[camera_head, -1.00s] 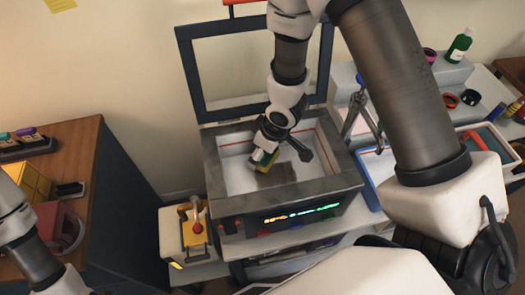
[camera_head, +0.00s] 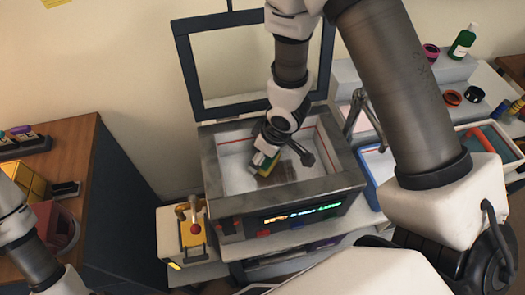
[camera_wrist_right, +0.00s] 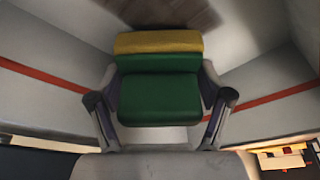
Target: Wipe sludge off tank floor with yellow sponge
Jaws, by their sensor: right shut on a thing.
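The tank (camera_head: 212,180) is an open grey-rimmed box with white inner walls and a red line around them. A brown sludge patch (camera_head: 276,174) lies on its floor; its edge also shows at the top of the wrist view (camera_wrist_right: 165,14). My right gripper (camera_head: 262,158) reaches down into the tank and is shut on a yellow-and-green sponge (camera_head: 264,166). In the wrist view, the sponge (camera_wrist_right: 158,82) sits between both fingers, yellow side toward the sludge. Whether it touches the floor is unclear. My left arm shows at the left edge; its gripper is out of view.
The tank's lid frame (camera_head: 187,75) stands open behind it. A blue-rimmed tray (camera_head: 366,181) is close on the right. A box with a red-knobbed lever (camera_head: 195,228) stands at the left. The wooden cabinet (camera_head: 88,150) is farther left.

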